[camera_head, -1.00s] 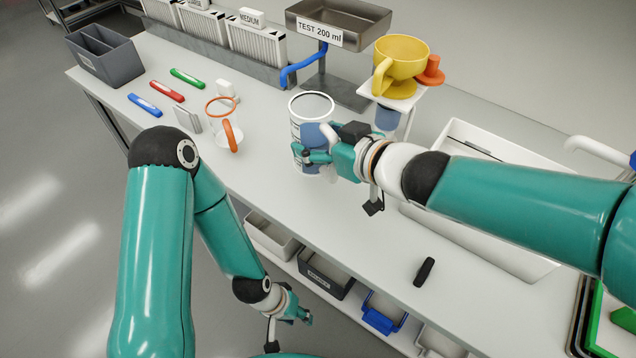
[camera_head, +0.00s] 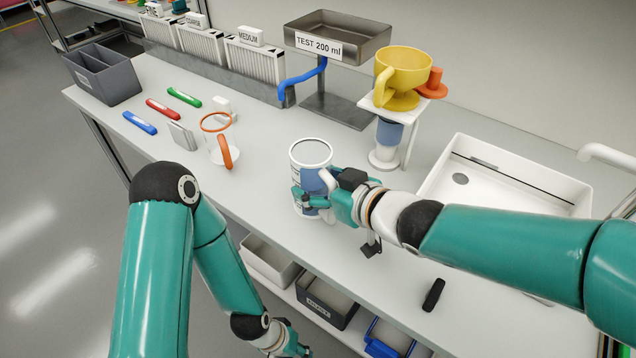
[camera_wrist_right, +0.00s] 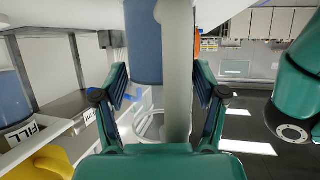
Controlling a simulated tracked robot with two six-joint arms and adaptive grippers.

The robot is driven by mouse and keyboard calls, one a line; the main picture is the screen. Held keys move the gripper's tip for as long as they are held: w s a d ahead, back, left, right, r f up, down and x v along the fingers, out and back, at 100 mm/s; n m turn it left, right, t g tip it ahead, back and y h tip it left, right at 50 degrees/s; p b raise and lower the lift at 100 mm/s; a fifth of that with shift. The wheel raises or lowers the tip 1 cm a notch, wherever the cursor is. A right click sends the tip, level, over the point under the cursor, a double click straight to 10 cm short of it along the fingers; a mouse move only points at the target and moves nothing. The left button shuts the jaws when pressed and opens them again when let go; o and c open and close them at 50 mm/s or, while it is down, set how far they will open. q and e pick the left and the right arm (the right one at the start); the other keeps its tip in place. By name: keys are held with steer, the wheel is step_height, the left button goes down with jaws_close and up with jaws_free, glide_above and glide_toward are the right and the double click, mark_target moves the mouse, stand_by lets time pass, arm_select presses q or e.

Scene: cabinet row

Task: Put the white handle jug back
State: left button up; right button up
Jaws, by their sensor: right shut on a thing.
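The white handle jug (camera_head: 309,156) is a clear cylinder with a blue patch and a white handle. It is upright over the front part of the worktop in the head view; I cannot tell whether its base touches the top. My right gripper (camera_head: 322,200) is shut on its handle from the right. In the right wrist view the white handle (camera_wrist_right: 177,70) stands between the two fingers, with the blue patch (camera_wrist_right: 142,45) behind it. My left gripper (camera_head: 297,346) hangs low in front of the bench; its fingers are too small to read.
A jug with an orange handle (camera_head: 218,140) stands to the left, near coloured pens and a grey box (camera_head: 103,75). A yellow cup (camera_head: 403,72) sits on a white stand behind my right arm. A white sink (camera_head: 500,180) is at right. A black object (camera_head: 433,295) lies in front.

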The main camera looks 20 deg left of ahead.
steer(key=o, duration=1.6)
steer(key=shift+f, duration=0.1)
steer(key=shift+o, duration=0.2)
steer(key=shift+r, duration=0.2)
steer(key=p+v, duration=0.4)
steer(key=v, duration=0.8)
steer(key=shift+f, duration=0.1)
